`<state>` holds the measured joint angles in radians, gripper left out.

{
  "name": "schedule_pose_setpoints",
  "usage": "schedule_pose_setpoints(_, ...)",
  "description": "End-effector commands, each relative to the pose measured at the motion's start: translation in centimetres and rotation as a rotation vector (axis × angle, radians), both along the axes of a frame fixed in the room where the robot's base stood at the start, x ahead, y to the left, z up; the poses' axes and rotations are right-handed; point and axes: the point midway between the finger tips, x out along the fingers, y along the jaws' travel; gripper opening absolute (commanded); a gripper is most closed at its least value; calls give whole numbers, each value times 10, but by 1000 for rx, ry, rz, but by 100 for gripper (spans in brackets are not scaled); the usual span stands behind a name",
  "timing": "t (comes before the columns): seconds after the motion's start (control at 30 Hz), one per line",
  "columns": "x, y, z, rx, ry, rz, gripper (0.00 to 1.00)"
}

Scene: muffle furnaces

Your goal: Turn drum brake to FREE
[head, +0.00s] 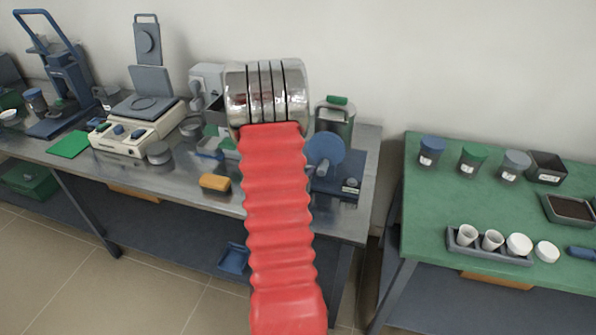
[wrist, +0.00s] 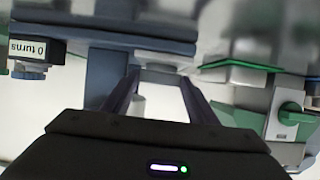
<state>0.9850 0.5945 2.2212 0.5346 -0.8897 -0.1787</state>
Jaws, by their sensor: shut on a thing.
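My gripper (wrist: 160,82) shows in the wrist view, its two dark fingers reaching up the middle of the picture. It is shut on a pale grey piece (wrist: 162,78) in front of a blue-grey machine body (wrist: 105,75). I cannot tell for sure that this piece is the drum brake, and no FREE mark is readable. A counter reading "0 turns" (wrist: 35,48) is at the left of the machine, with a blue knob (wrist: 30,72) below it. In the head view my red arm hides my gripper; a machine with a blue disc (head: 325,152) shows beside the arm.
A green knob (wrist: 290,113) on a pale box is right of my gripper. A green table (head: 430,200) with jars and cups stands at right.

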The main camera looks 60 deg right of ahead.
Motion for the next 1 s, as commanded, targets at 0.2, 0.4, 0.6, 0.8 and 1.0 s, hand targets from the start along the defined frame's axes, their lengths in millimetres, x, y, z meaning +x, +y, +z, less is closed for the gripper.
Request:
schedule_pose_setpoints(0.2,-1,-2,2,-5,-2,25,31)
schedule_pose_setpoints(0.4,-1,-1,2,-5,-3,26,31)
schedule_pose_setpoints(0.6,-1,-1,2,-3,-3,26,61)
schedule_pose_setpoints(0.8,-1,0,1,-1,-1,27,61)
schedule_pose_setpoints(1.0,-2,8,4,0,-2,27,61)
